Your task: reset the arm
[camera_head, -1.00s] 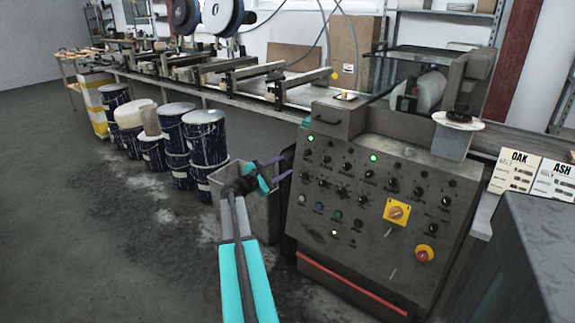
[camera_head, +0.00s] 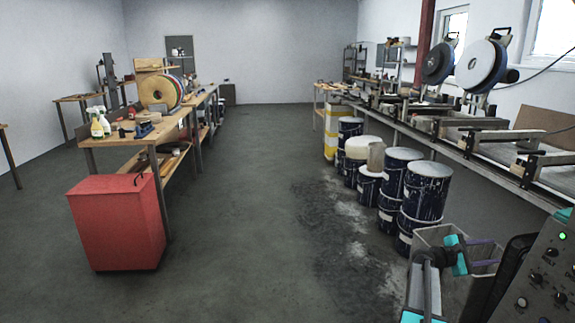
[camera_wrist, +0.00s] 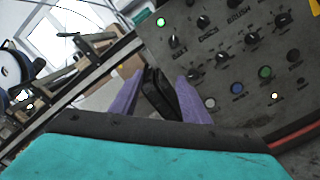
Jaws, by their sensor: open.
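My gripper (camera_head: 484,252) is at the lower right of the head view, beside the left edge of the control panel (camera_head: 545,285). Its two purple fingers show in the wrist view (camera_wrist: 158,98), spread apart with nothing held between them. A dark upright part at the panel's side shows behind the gap. The panel, with labelled knobs and lit buttons, also fills the right of the wrist view (camera_wrist: 235,60). I cannot tell how close the fingertips are to the panel.
Dark paint drums (camera_head: 425,190) line the conveyor (camera_head: 470,150). A red cabinet (camera_head: 115,225) stands at the left by a wooden workbench (camera_head: 135,138). The floor (camera_head: 250,200) between is clear.

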